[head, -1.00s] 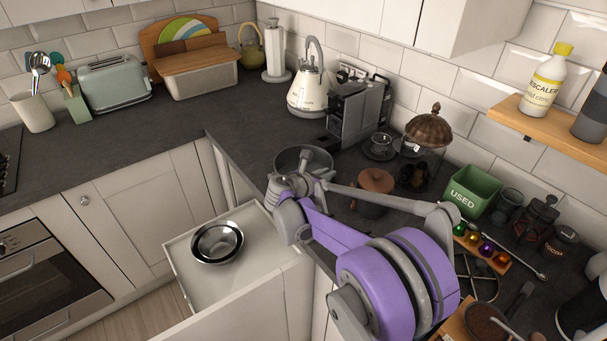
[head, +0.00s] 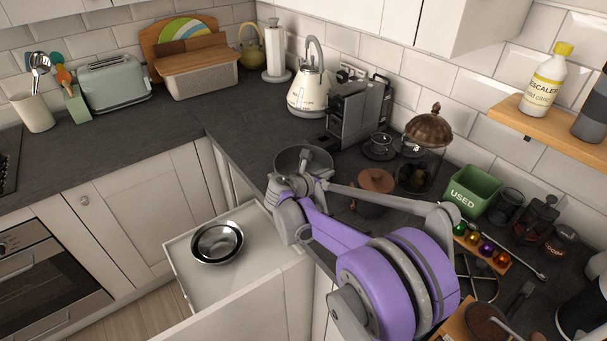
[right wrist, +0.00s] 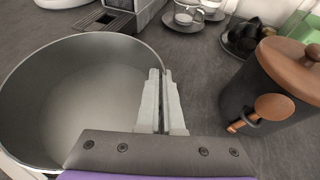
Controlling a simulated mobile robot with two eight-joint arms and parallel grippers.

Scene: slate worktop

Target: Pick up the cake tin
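The cake tin (right wrist: 80,95) is a round, grey, open tin filling the left of the right wrist view. In the head view the cake tin (head: 289,158) shows at the worktop's inner edge, partly behind my right gripper (head: 306,155). In the right wrist view my right gripper (right wrist: 163,75) has its two fingers close together, with the tin's right wall between them. The tin looks upright and empty; I cannot tell whether it touches the worktop. My left gripper is not in view.
A dark canister (right wrist: 265,85) with a wooden lid stands just right of the gripper. A coffee machine (head: 355,112) and a glass dome (head: 424,150) stand behind. An open drawer (head: 205,285) holding metal bowls (head: 217,242) lies to the left, below the worktop.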

